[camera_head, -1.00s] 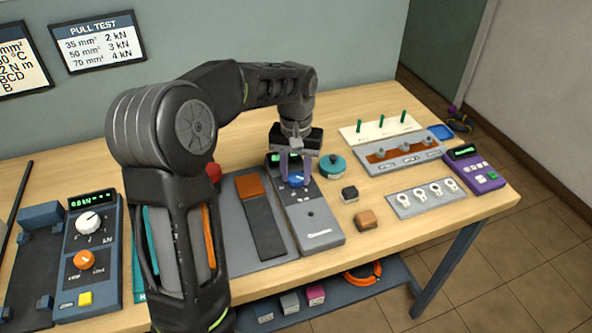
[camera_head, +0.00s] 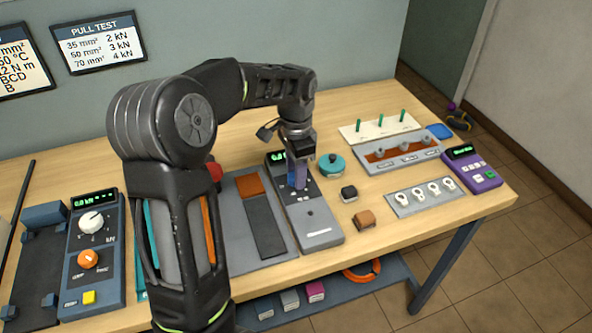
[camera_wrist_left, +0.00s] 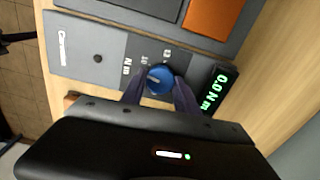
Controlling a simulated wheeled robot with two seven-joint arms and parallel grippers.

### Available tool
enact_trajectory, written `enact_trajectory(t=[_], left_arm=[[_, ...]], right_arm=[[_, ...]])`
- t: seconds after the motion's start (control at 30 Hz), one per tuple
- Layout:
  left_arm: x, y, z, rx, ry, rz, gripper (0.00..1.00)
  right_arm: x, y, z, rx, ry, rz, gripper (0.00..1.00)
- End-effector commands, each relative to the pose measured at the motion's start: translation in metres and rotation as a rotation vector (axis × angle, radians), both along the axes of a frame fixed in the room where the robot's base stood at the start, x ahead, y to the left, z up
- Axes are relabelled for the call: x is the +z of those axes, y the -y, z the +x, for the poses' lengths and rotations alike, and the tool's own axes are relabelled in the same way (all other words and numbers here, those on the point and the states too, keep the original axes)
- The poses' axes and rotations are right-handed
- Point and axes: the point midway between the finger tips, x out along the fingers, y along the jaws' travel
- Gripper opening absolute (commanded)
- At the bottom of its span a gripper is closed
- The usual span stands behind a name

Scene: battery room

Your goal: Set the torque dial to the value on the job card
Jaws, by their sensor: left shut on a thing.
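The torque device (camera_head: 312,222) is a grey panel on the bench. Its blue dial (camera_wrist_left: 159,79) shows in the left wrist view, with a pale pointer mark and printed scale marks beside it. The green display (camera_wrist_left: 217,90) reads 0.0 N m. My left gripper (camera_head: 297,184) is over the device, its fingers pointing down, and it is shut on the blue dial. The left wrist view shows one finger on each side of the dial (camera_wrist_left: 158,88). My right gripper is not in view.
Left of my arm stands a unit with white and orange knobs (camera_head: 88,258). A teal round container (camera_head: 332,166), a black block (camera_head: 348,193) and a brown block (camera_head: 364,219) lie close right of the device. A purple meter (camera_head: 474,174) sits at the bench's right end.

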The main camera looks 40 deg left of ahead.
Motion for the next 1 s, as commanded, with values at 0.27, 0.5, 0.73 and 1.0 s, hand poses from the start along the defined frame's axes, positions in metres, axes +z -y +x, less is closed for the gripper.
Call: enact_trajectory(t=[0.27,0.5,0.73,1.0], left_arm=[[0.001,0.0,0.001,-0.263,0.003,0.0,0.0],[0.001,0.0,0.001,-0.49,0.003,0.001,0.0],[0.002,0.0,0.0,-0.708,0.002,0.002,0.0],[0.002,0.0,0.001,-0.964,0.003,0.001,0.0]], right_arm=[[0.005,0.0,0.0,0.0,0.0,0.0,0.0],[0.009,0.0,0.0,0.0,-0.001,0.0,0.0],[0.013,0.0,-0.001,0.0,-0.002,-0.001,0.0],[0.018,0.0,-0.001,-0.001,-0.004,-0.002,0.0]])
